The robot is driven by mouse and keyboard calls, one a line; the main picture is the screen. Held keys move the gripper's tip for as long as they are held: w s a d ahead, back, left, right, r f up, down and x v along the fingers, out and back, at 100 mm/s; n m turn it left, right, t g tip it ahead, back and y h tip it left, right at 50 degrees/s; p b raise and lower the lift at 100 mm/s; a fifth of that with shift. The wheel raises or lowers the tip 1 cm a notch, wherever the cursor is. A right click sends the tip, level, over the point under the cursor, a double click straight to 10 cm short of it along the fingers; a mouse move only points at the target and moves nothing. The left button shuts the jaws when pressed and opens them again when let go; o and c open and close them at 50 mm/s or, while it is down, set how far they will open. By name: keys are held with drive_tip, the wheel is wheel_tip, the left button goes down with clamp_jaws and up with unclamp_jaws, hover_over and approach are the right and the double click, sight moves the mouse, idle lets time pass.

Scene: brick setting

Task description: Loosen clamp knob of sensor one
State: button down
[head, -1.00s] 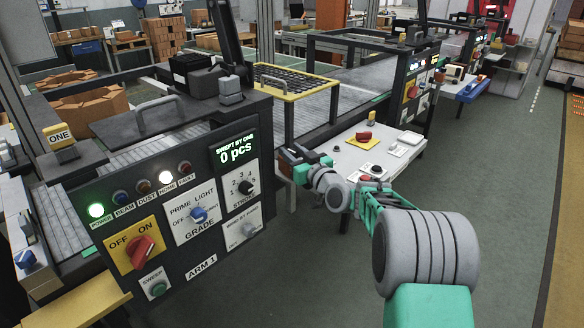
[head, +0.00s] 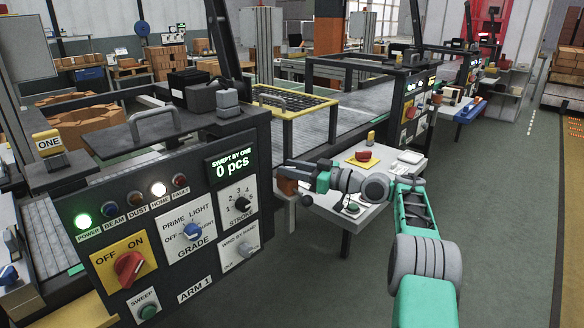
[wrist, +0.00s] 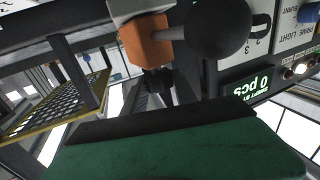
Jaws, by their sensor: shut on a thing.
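My gripper (head: 300,170) is shut just beyond the right edge of the ARM 1 panel. Its dark fingers point left. In the wrist view an orange block (wrist: 146,42) stands on a light-grey piece, with a rod and a dark grey ball (wrist: 218,30) beside it. A small dark round part, seemingly the clamp knob (wrist: 158,82), lies at the block's end where my gripper works. The hold itself is mostly hidden. The orange block also shows below the fingers in the head view (head: 287,187). A dark green slab fills the bottom of the wrist view.
The black ARM 1 panel (head: 190,275) stands close left of my gripper, its display reading 0 pcs. A yellow ONE tag (head: 48,142) sits far left. A white table (head: 385,185) with a red switch lies under my arm. Floor at right is clear.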

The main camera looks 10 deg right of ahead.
idle(0.4)
drive_tip(key=c, duration=1.2)
unclamp_jaws()
drive_tip(key=shift+w+a, duration=0.1)
drive_tip(key=shift+a, duration=0.05)
drive_tip(key=shift+o, duration=1)
drive_tip(key=shift+d, duration=0.2)
